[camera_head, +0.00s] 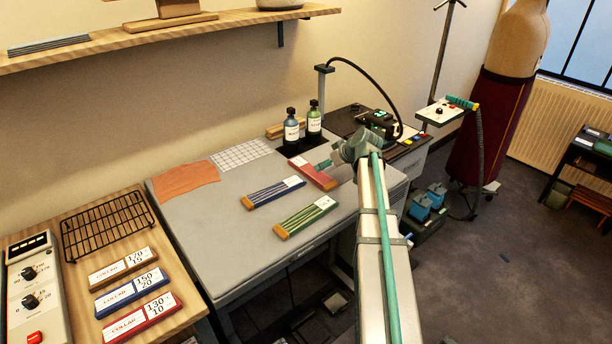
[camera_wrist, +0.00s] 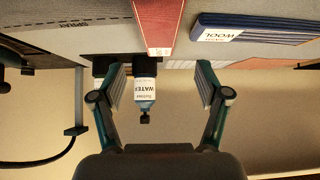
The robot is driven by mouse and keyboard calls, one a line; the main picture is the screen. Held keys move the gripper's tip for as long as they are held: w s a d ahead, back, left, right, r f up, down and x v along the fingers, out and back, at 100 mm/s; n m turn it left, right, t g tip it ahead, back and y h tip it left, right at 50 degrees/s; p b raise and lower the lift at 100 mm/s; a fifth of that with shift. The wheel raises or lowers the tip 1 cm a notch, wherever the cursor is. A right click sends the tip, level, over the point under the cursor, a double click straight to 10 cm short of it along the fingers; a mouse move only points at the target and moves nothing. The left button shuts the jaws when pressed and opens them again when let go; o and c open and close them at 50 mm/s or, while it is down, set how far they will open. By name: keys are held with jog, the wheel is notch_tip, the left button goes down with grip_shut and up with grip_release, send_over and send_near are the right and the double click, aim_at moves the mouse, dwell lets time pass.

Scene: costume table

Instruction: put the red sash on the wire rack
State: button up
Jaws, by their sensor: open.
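The red sash (camera_head: 311,171) is a folded strip with a white label and an orange end. The exact gap to the sash is unclear.
A blue strip (camera_head: 273,192) and a green strip (camera_head: 305,216) lie beside the sash. Two bottles (camera_head: 292,128) (camera_head: 314,120) stand behind it. An orange cloth (camera_head: 186,179) lies at the left. Collar plates (camera_head: 131,291) and a control box (camera_head: 34,290) flank the rack.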

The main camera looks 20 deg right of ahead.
aim_at(312, 171)
jog(key=shift+w+a+f, duration=0.2)
jog(key=shift+w+f, duration=0.05)
jog(key=shift+w, duration=0.1)
jog(key=p+x, duration=0.1)
jog(key=x, duration=0.3)
jog(key=shift+w+f, duration=0.25)
jog(key=shift+f, duration=0.05)
jog(key=p+x, duration=0.3)
jog(key=x, duration=0.1)
jog(key=shift+w, duration=0.3)
jog(key=shift+w+a+f, duration=0.1)
jog(key=shift+w+f, duration=0.05)
jog(key=shift+f, duration=0.15)
jog(key=shift+c, duration=0.3)
jog(key=c, duration=1)
jog(key=shift+r, duration=0.15)
